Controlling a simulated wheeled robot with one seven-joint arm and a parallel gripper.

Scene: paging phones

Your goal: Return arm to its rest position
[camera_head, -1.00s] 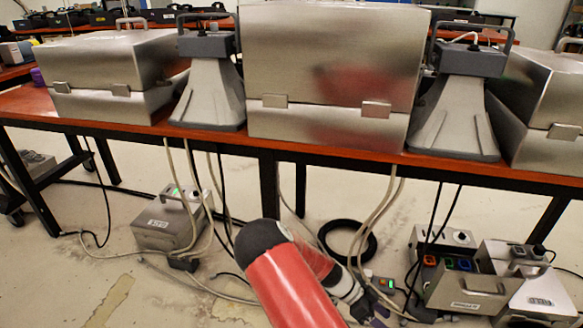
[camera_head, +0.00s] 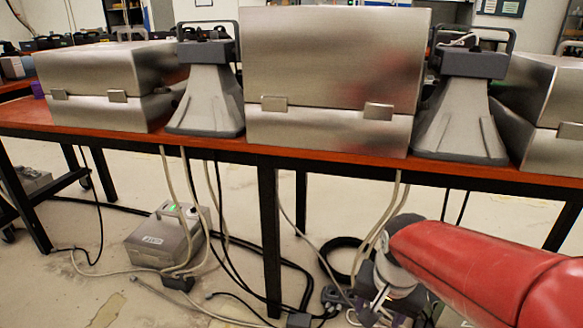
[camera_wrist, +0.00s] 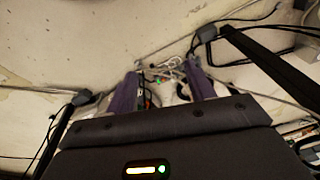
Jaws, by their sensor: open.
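My red arm reaches in from the right in the head view, in front of the table's lower right side. My gripper (camera_wrist: 163,92) shows in the wrist view with its two purple-grey fingers apart. Nothing is held between them; floor, cables and a small green light show beyond the gap. In the head view the gripper is small, low and partly hidden by the arm below the table edge.
A red-topped table (camera_head: 205,142) with black legs carries metal cases (camera_head: 330,70) and grey horn speakers (camera_head: 205,95). A metal box (camera_head: 165,238) with a green light stands on the floor at left. Cables (camera_head: 110,205) hang and trail below the table.

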